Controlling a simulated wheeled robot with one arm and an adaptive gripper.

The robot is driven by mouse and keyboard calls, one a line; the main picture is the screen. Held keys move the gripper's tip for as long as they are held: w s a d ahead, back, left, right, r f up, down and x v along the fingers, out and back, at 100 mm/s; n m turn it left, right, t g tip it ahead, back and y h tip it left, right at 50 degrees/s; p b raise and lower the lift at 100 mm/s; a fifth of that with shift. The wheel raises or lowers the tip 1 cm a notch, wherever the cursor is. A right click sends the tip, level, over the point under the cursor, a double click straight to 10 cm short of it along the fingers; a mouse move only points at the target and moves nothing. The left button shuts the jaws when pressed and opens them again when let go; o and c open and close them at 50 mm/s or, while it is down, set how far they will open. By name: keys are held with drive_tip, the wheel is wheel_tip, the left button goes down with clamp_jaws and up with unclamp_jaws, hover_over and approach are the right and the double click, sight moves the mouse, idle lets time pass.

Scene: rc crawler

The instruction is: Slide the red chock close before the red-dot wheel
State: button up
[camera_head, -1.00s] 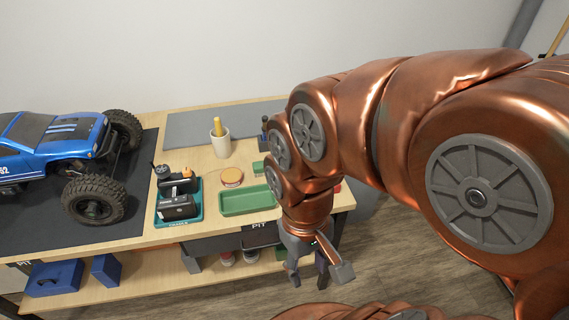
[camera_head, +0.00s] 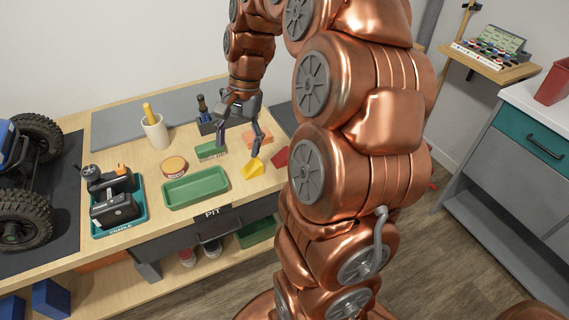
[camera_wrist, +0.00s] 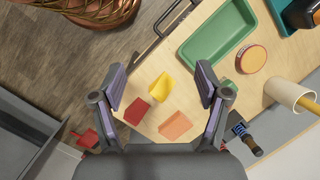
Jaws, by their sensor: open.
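The red chock (camera_head: 281,157) lies on the wooden bench near its right end, partly hidden by my arm in the head view. It shows whole in the wrist view (camera_wrist: 136,110), between a yellow chock (camera_wrist: 164,86) and the bench edge, near an orange block (camera_wrist: 175,125). My gripper (camera_head: 240,143) is open and empty, pointing down above these pieces and touching none. The blue crawler's two visible wheels, a rear one (camera_head: 36,133) and a front one (camera_head: 20,218), are at the far left. I cannot make out a red dot on either.
A green tray (camera_head: 196,188), a round tin (camera_head: 174,167), a teal charger tray (camera_head: 120,222) and a cup (camera_head: 155,132) stand between chocks and crawler. The dark mat (camera_head: 66,190) lies under the crawler.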

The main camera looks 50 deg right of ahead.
drive_tip(key=w+d+f+m+b, duration=0.3)
drive_tip(key=d+f+m, duration=0.2)
drive_tip(key=d, duration=0.6)
drive_tip(key=m+t+y+b, duration=0.1)
drive_tip(key=m+t, duration=0.1)
drive_tip(key=m, duration=0.3)
hover_over(288, 151)
drive_tip(key=d, duration=0.2)
drive_tip(key=f, duration=0.7)
drive_tip(key=shift+s, duration=0.4)
drive_tip(key=shift+d+x, duration=0.15)
drive_tip(key=shift+x, duration=1.25)
drive_tip(key=shift+d+x, duration=0.15)
drive_tip(key=shift+x, duration=1.2)
drive_tip(key=shift+f, duration=0.15)
drive_tip(key=shift+c, duration=0.4)
drive_tip(key=c, duration=1.2)
